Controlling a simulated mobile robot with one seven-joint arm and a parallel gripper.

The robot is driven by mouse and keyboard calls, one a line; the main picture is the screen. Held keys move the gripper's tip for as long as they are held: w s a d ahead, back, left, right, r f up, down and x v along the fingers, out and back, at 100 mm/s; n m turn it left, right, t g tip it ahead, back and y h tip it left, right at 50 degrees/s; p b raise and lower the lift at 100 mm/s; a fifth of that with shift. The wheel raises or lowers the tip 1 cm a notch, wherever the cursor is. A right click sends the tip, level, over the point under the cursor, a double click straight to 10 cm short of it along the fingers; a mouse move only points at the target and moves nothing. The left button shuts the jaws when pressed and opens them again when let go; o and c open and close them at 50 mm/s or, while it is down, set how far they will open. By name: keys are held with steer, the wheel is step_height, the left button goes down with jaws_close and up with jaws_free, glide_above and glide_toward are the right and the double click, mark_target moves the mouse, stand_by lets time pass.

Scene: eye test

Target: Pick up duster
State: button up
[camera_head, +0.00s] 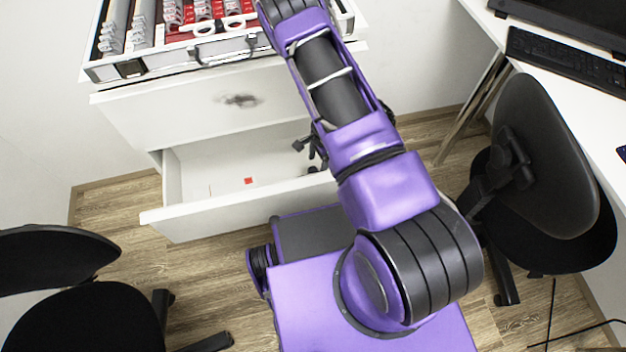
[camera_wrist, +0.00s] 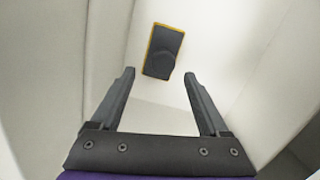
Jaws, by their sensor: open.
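The duster (camera_wrist: 162,52) is a dark grey rectangular block with a yellow edge and a rounded dark part on top. It lies on a pale surface between pale walls in the wrist view, slightly tilted. My gripper (camera_wrist: 159,73) is open and empty, and the duster appears beyond the fingertips, roughly between them. They look apart, but the exact gap is hard to tell. In the head view I cannot make out the duster; my arm covers the right part of the open drawer (camera_head: 215,185).
A white cabinet (camera_head: 190,112) has an open case (camera_head: 170,60) of red and metallic items on top. A small red spot (camera_head: 249,181) shows in the drawer. Black chairs stand at left (camera_head: 80,315) and right (camera_head: 545,160). A white desk (camera_head: 585,105) with a keyboard (camera_head: 570,62) is at right.

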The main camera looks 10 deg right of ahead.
mark_target(313, 170)
steer(key=shift+w+a+f+b, duration=0.1)
steer(key=shift+a+f+b, duration=0.2)
steer(key=shift+f, duration=1)
steer(key=shift+a+f+b, duration=0.1)
steer(key=shift+a+f, duration=0.3)
steer(key=shift+f, duration=0.9)
jaws_close()
